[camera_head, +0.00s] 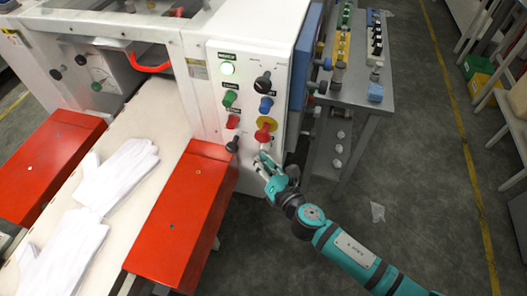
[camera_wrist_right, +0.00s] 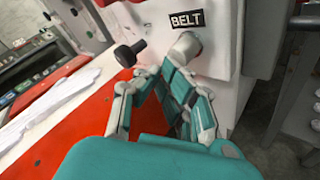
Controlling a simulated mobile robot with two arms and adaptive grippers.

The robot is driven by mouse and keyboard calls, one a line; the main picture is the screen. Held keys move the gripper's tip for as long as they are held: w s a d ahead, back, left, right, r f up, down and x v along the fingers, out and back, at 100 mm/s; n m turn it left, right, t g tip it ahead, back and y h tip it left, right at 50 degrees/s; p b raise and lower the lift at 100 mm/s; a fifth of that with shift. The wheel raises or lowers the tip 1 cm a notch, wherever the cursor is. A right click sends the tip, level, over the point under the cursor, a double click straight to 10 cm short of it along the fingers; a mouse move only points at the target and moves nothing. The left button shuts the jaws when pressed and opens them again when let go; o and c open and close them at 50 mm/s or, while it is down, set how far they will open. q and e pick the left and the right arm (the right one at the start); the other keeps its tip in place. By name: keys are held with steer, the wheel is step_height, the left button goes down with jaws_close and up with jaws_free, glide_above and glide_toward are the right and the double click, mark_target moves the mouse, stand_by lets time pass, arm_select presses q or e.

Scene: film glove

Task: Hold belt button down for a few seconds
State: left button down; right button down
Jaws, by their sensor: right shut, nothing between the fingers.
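The belt button is a pale grey round knob (camera_wrist_right: 186,47) just below the black BELT label (camera_wrist_right: 186,18) in the wrist view. In the head view my right gripper (camera_head: 262,160) is at the lower part of the white control panel (camera_head: 246,52) and covers the button's area. In the wrist view its fingers (camera_wrist_right: 155,72) are drawn together and hold nothing. The fingertips are close below and left of the button. I cannot tell whether they touch it or whether it is pressed. My left gripper is not in view.
A black knob (camera_wrist_right: 128,53) sticks out left of the button. An emergency stop (camera_head: 265,128) on a yellow disc is just above my gripper. White gloves (camera_head: 121,172) lie on the belt between red guards (camera_head: 182,215). A grey side table (camera_head: 345,95) stands to the right.

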steer(key=shift+s+a, duration=0.25)
steer(key=shift+s, duration=0.55)
steer(key=s, duration=0.1)
steer(key=s+a, duration=0.1)
steer(key=s, duration=0.2)
steer(key=shift+s+a, duration=0.3)
steer(key=shift+s, duration=0.05)
